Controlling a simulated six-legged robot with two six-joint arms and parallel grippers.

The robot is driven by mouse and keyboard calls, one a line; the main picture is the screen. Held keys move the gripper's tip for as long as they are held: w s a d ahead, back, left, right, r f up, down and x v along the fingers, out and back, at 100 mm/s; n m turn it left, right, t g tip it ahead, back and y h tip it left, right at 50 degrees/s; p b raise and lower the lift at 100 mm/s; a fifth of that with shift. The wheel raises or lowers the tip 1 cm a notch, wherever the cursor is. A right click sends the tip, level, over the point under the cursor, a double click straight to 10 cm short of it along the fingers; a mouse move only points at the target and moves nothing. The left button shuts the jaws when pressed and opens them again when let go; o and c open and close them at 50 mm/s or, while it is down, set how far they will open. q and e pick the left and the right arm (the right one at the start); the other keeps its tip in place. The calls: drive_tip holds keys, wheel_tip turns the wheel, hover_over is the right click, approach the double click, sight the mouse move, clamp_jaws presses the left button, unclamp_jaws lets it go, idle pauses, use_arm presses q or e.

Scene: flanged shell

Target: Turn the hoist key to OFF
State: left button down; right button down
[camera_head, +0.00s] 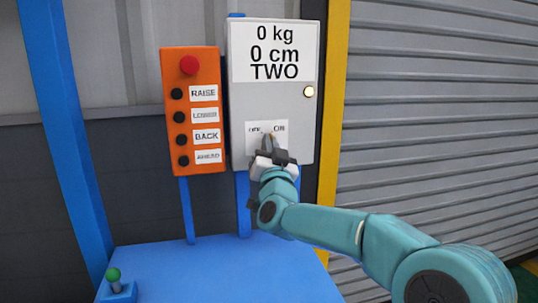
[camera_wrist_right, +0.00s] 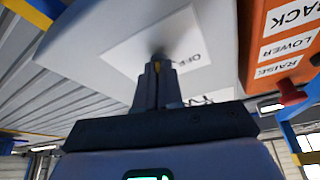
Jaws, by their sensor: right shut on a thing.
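The hoist key (camera_head: 270,137) sits on a white label plate marked OFF on the left and ON on the right, low on the grey control box (camera_head: 303,142). My right gripper (camera_head: 268,148) is at the plate and shut on the key. In the right wrist view, the fingers of my right gripper (camera_wrist_right: 158,85) are closed together against the white plate (camera_wrist_right: 120,50), and they hide most of the key. Which label the key points at is hard to tell. My left gripper is not in view.
An orange button box (camera_head: 192,60) with a red knob stands left of the grey box. A lit lamp (camera_head: 309,91) is on the grey box's right side. A blue table (camera_head: 220,275) lies below, with a green-topped lever (camera_head: 113,275) at its left.

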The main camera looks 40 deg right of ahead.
drive_tip(key=shift+s+d+r+n+t+y+b, duration=0.15)
drive_tip(key=shift+n+t+y+b, duration=0.45)
drive_tip(key=shift+n+y, duration=1.6)
drive_tip(key=shift+s+d+r+n+t+y+b, duration=0.1)
drive_tip(key=shift+r+n+t+y+b, duration=0.4)
drive_tip(key=shift+n, duration=3.3)
drive_tip(key=shift+s+d+f+n+t+y+b, duration=0.25)
drive_tip(key=shift+n+y+b, duration=1)
drive_tip(key=shift+n, duration=1.75)
drive_tip(key=shift+w+a+r, duration=0.15)
drive_tip(key=shift+y, duration=0.35)
drive_tip(key=c, duration=1.3)
unclamp_jaws()
drive_tip(key=shift+w, duration=0.1)
drive_tip(key=b+v, duration=0.1)
drive_tip(key=v, duration=0.7)
drive_tip(key=b+v, duration=0.1)
drive_tip(key=v, duration=0.7)
drive_tip(key=shift+a+f, duration=0.2)
drive_tip(key=shift+f, duration=0.05)
